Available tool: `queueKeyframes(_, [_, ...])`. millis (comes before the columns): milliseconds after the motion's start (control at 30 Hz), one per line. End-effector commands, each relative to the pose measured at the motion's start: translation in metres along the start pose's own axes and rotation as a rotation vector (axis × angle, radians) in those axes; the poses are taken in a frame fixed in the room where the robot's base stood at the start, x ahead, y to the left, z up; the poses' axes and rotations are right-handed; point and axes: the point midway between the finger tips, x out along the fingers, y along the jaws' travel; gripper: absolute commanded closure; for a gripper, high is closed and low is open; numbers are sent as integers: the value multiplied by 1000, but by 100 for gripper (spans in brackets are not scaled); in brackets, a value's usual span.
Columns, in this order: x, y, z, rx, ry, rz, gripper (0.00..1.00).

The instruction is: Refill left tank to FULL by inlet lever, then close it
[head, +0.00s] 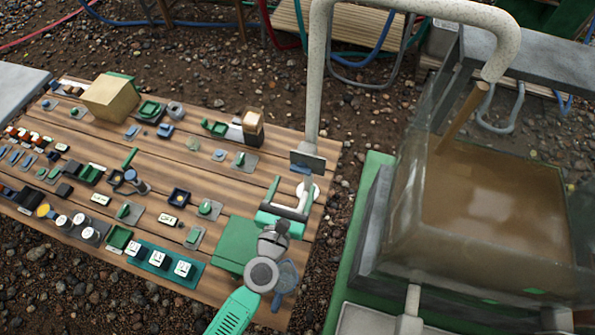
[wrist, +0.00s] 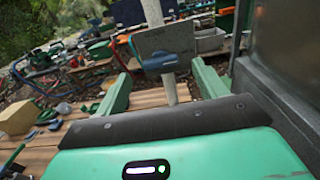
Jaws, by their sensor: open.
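A clear tank (head: 400,225) with brown water (head: 490,205) stands at the right in the head view. A pale pipe (head: 318,70) arches over to it, and a brown stream (head: 463,117) runs from its spout into the tank. The blue inlet lever (wrist: 168,62) sits on a grey plate (wrist: 165,40) on the pipe's upright; in the head view the plate (head: 308,160) hides most of it. My gripper (head: 291,182) is open just in front of the lever. In the wrist view the lever lies between the fingertips; contact cannot be told. No FULL mark is readable.
A wooden board (head: 150,165) with many switches, buttons and small blocks spreads left of my gripper. A tan box (head: 111,97) stands at its back. The grey tank frame (head: 372,225) is close on the right. Gravel ground lies between board and tank.

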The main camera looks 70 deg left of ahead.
Motion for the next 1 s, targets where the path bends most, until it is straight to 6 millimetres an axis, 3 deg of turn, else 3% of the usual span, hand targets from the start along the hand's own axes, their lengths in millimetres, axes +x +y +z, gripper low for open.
queueKeyframes(100, [24,0,2,-4,-2,3,29])
queueKeyframes(233, [41,0,1,-2,-1,2,29])
queueKeyframes(567, [49,0,0,-2,0,0,29])
queueKeyframes(600, [49,0,0,-2,0,0,31])
queueKeyframes(833, [49,0,0,-2,0,0,74])
queueKeyframes(1000, [49,0,0,-11,0,0,74])
